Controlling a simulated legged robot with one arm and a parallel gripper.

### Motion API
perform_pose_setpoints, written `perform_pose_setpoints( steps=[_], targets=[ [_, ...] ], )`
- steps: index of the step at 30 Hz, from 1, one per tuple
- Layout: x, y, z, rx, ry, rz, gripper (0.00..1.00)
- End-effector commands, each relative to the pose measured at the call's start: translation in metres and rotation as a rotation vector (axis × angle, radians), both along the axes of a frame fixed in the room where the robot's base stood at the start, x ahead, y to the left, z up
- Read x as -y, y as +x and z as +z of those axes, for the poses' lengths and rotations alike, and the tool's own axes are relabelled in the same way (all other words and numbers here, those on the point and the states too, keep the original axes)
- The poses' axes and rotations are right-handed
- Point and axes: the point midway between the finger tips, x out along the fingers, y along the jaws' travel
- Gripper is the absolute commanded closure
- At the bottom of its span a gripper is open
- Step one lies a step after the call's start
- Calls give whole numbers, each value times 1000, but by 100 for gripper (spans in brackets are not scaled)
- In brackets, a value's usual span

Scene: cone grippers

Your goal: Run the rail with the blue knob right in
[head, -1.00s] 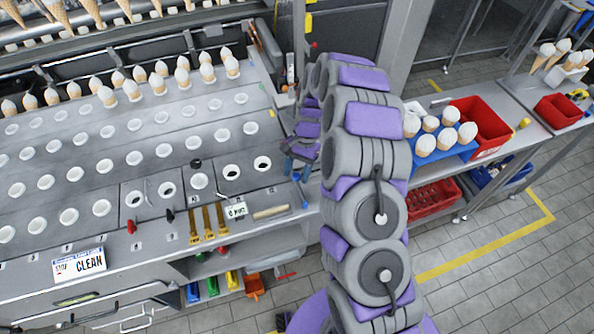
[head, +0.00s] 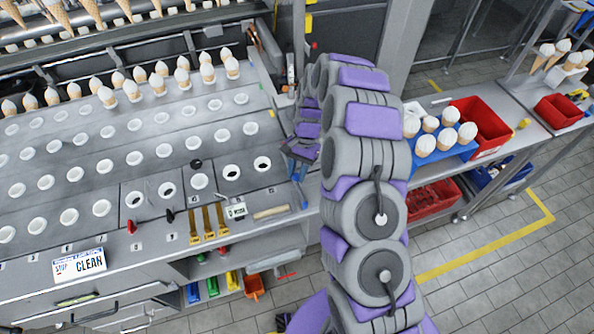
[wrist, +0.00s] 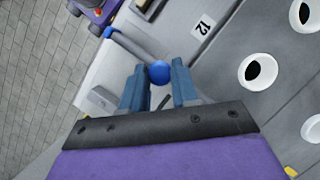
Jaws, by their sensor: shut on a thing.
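The round blue knob (wrist: 159,72) sits between the fingertips of my gripper (wrist: 157,84) in the wrist view. The two blue-grey fingers are closed on it from both sides. A grey bar (wrist: 132,47), seemingly the rail, runs from the knob to a blue tip at the upper left. It lies along the edge of the grey counter, close to a "12" label. In the head view my gripper (head: 298,168) is at the counter's right end, and my arm partly blocks the view. The knob cannot be made out there. How far in the rail sits cannot be told.
A blue tray (head: 440,152) of cones and a red bin (head: 482,125) stand on the right bench. Tiled floor is open at lower right.

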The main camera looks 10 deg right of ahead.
Motion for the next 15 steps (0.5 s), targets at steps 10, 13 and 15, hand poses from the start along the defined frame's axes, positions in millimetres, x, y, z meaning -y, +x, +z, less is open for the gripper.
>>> perform_pose_setpoints(
  steps=[10, 13, 15],
  targets=[
    [-20, -2, 2, 1, 0, 3, 100],
    [-26, -3, 1, 3, 1, 0, 100],
    [-25, -3, 1, 4, 1, 0, 100]
  ],
)
